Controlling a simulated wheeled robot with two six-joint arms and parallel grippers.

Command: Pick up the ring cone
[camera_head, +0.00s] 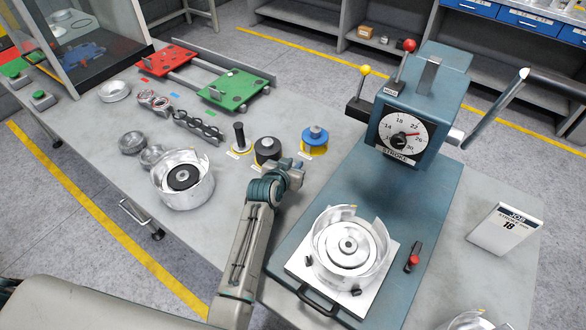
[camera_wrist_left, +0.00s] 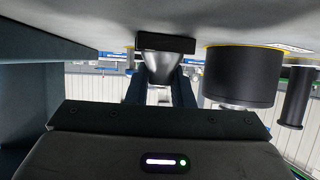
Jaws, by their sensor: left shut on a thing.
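The ring cone (camera_wrist_left: 163,66) shows in the left wrist view as a silvery tapered piece with a dark flat end against the grey tabletop. My left gripper (camera_wrist_left: 160,88) has one finger on each side of it and is shut on it. In the head view my left gripper (camera_head: 295,168) is low over the table, just right of the black round part (camera_head: 267,150). There I cannot make out the cone, which the gripper seems to hide. My right gripper is in neither view.
A black-handled tool (camera_head: 239,136) and a blue-topped part (camera_head: 315,136) stand close around the gripper. The blue press (camera_head: 410,120) with a silver clutch housing (camera_head: 348,248) is to the right. Another silver housing (camera_head: 199,192) and red and green pallets (camera_head: 236,89) are left.

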